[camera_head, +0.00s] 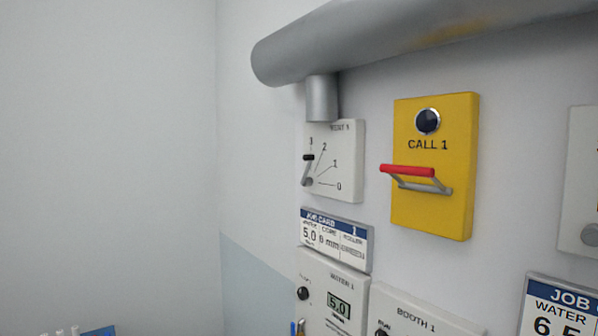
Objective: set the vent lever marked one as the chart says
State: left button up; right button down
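The vent lever (307,171) is a short grey arm with a black knob on a white dial plate (346,176) that appears to read "VENT 1". The plate has marks 0, 1, 2 and 3. The lever points nearly straight up, at or close to the 3 mark. Below it is a white and blue job card 1 (335,238), showing water 5.0 and a core value that looks like 6 mm; its last column is too small to read. I cannot identify a vent chart here. Neither of my grippers is in view.
A grey duct (400,42) runs above, with a short pipe (321,98) down to the vent plate. A yellow CALL 1 box (432,215) with a red-gripped handle (407,171) juts out to the right. A water meter (338,306) reads 5.0. The left wall is bare.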

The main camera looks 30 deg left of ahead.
aim_at(305, 181)
jog(key=j+u, duration=0.2)
jog(key=u, duration=0.15)
jog(key=j+u, duration=0.3)
jog(key=k+l, duration=0.05)
